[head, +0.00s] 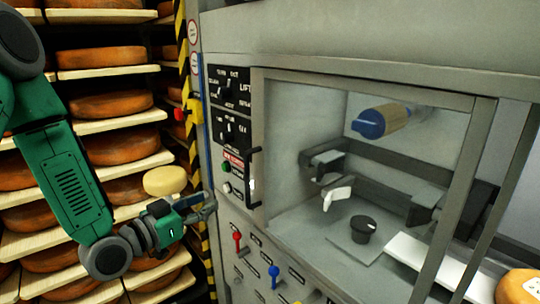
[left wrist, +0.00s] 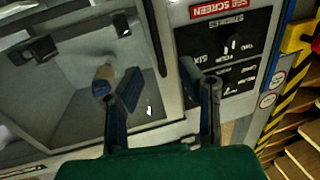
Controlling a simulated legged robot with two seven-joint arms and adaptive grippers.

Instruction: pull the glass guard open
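The glass guard (head: 380,87) is a grey-framed clear pane across the front of the machine, and it looks closed. Its black upright bar handle (head: 254,178) is on the left side of its frame. The handle also shows in the left wrist view (left wrist: 154,38), beyond and between my fingers. My left gripper (head: 211,204) is to the left of the handle and a little lower, apart from it. In the left wrist view the fingers (left wrist: 160,80) are spread wide with nothing between them. My right gripper is in neither view.
A control panel (head: 231,120) with knobs is left of the guard. Red and blue levers (head: 274,271) stick out below it. Shelves with cheese wheels (head: 112,104) stand at the left, behind my arm. A black-and-yellow striped post (head: 183,60) is between shelves and machine.

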